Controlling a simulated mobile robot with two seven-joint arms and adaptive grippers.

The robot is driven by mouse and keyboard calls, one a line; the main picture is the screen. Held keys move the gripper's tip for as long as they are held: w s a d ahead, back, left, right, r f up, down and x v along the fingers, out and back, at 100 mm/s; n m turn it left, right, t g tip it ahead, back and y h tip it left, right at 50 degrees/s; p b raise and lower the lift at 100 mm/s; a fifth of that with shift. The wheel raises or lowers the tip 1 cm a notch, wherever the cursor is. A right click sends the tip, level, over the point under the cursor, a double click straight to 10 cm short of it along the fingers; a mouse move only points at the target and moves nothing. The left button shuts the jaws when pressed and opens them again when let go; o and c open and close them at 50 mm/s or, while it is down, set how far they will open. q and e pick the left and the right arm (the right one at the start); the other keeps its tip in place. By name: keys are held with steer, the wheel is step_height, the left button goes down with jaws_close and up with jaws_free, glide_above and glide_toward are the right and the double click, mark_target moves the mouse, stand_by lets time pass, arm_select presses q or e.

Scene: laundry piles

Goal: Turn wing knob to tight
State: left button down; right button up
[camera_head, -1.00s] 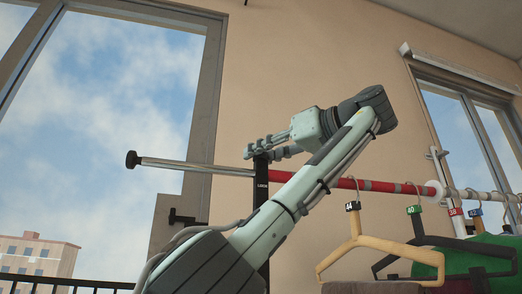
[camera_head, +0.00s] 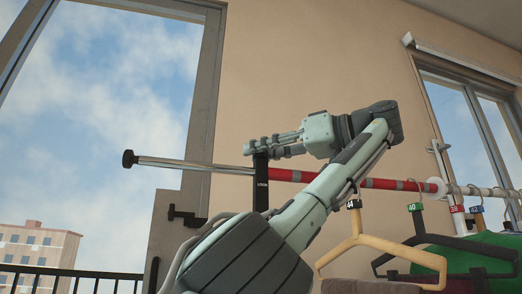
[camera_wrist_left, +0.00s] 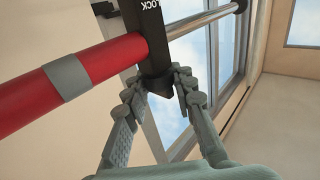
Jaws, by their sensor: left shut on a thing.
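A horizontal rail with a bare metal end (camera_head: 190,165) and a red, grey-banded part (camera_head: 385,184) passes through a black upright piece lettered LOCK (camera_head: 261,183). My left gripper (camera_head: 257,148) is at the top of this black piece, with my arm coming up from below. In the left wrist view, the fingers (camera_wrist_left: 161,86) are closed around the dark end of the black lock piece (camera_wrist_left: 152,35), where the wing knob is. The knob's wings are mostly hidden between the fingers, so I cannot tell its turn angle. The right gripper is not in view.
Wooden (camera_head: 382,243) and dark (camera_head: 435,243) hangers with numbered tags hang at the right, close to my arm. A green garment (camera_head: 480,252) hangs there too. A window (camera_head: 90,130) and black railing (camera_head: 75,273) are at the left.

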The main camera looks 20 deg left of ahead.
arm_select(q)
steer(key=c, duration=1.2)
jaws_free()
